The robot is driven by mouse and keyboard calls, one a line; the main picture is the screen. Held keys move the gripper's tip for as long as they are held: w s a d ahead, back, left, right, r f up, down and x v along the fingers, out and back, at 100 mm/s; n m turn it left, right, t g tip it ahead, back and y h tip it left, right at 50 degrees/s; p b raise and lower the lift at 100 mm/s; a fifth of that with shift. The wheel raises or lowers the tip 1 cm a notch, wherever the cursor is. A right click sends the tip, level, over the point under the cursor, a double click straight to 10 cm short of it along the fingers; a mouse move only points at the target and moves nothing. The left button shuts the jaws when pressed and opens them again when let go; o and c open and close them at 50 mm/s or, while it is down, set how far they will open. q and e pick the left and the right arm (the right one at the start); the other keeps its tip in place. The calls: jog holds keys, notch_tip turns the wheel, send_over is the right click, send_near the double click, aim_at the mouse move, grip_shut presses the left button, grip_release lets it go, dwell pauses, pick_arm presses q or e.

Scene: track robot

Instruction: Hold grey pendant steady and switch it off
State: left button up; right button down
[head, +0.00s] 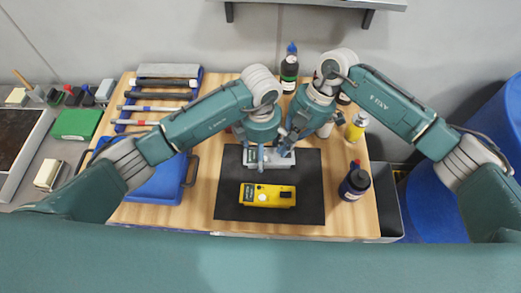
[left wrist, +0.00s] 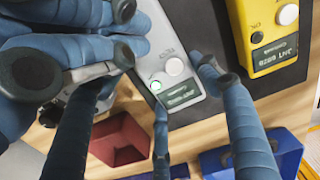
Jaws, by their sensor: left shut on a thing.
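The grey pendant (head: 284,163) lies on the black mat (head: 229,204), with both grippers over its far side. In the left wrist view the grey pendant (left wrist: 186,47) shows a round white knob, a small lit lamp and a dark green label. My left gripper (head: 262,162) is shut on the grey pendant, one finger at each side of it. My right gripper (head: 289,148) is close beside the left one, at the pendant's far right in the head view. Its fingers reach over the pendant from the left in the left wrist view; their opening is unclear.
A yellow pendant (head: 267,195) lies nearer on the mat. A dark blue bottle (head: 354,182) and a yellow bottle (head: 356,127) stand at the right. A blue case (head: 160,185) and a tool tray lie left. A red bin (left wrist: 121,140) is near the grey pendant.

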jog(key=shift+f, duration=0.55)
jog(key=shift+r, duration=3)
pick_arm(q)
jog(key=o, duration=1.6)
jog(key=shift+o, duration=0.2)
